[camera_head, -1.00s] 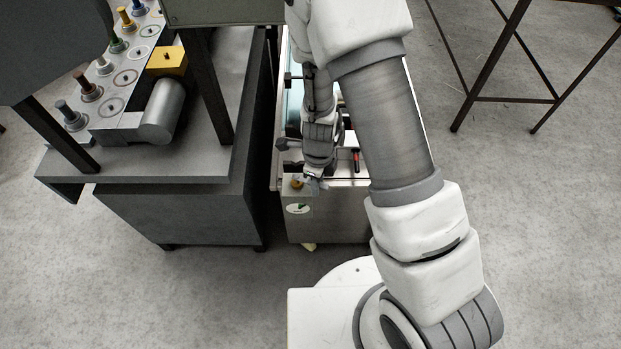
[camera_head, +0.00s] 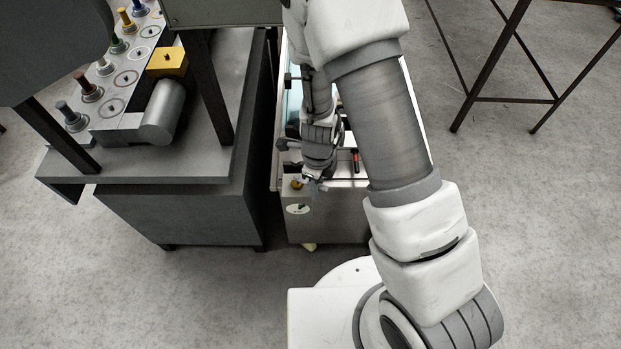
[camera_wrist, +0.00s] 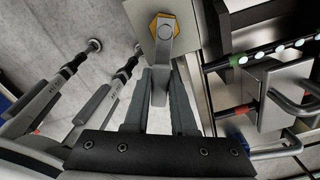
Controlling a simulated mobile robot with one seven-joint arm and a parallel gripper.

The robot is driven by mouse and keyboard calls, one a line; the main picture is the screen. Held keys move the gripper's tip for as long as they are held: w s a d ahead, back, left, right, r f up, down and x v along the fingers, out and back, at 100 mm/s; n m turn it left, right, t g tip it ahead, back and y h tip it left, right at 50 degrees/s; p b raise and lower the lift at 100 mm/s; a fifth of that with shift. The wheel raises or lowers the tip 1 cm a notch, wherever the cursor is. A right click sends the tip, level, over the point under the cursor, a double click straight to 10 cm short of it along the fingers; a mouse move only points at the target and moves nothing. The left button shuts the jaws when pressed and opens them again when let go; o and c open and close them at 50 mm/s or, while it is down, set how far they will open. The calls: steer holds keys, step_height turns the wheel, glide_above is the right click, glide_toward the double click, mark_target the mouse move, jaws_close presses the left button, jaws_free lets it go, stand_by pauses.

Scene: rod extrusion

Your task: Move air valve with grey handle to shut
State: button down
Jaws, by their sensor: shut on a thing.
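The air valve's grey handle (camera_wrist: 162,62) shows in the wrist view, running from its pivot on a yellow nut (camera_wrist: 164,24) down between my gripper's fingers. My gripper (camera_wrist: 166,80) is shut on the handle's free end. In the head view my gripper (camera_head: 314,180) is at the front top edge of the machine, just right of the valve's yellow part (camera_head: 296,184). The handle is too small and partly hidden there to judge its exact angle.
A grey panel with an oval white label (camera_head: 298,209) is below the valve. A red-and-black item (camera_head: 355,160) lies right of my gripper. In the wrist view, bent metal handles (camera_wrist: 290,100) and a rod (camera_wrist: 275,50) are close on the right. A dark bench (camera_head: 190,205) stands left.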

steer(key=shift+s+a+m, duration=0.15)
steer(key=shift+s+m, duration=0.2)
steer(key=shift+m, duration=0.35)
steer(key=shift+r, duration=0.1)
steer(key=shift+s+a+m+p, duration=0.35)
steer(key=shift+m+p, duration=0.25)
steer(key=shift+m, duration=0.4)
steer(key=shift+s+a+m+p, duration=0.35)
steer(key=shift+m+p, duration=0.2)
steer(key=shift+m, duration=0.45)
steer(key=shift+s+a+m+p, duration=0.2)
steer(key=shift+a+m+p, duration=0.05)
steer(key=shift+m+p, duration=0.35)
steer(key=shift+a+m, duration=0.15)
steer(key=shift+m, duration=0.25)
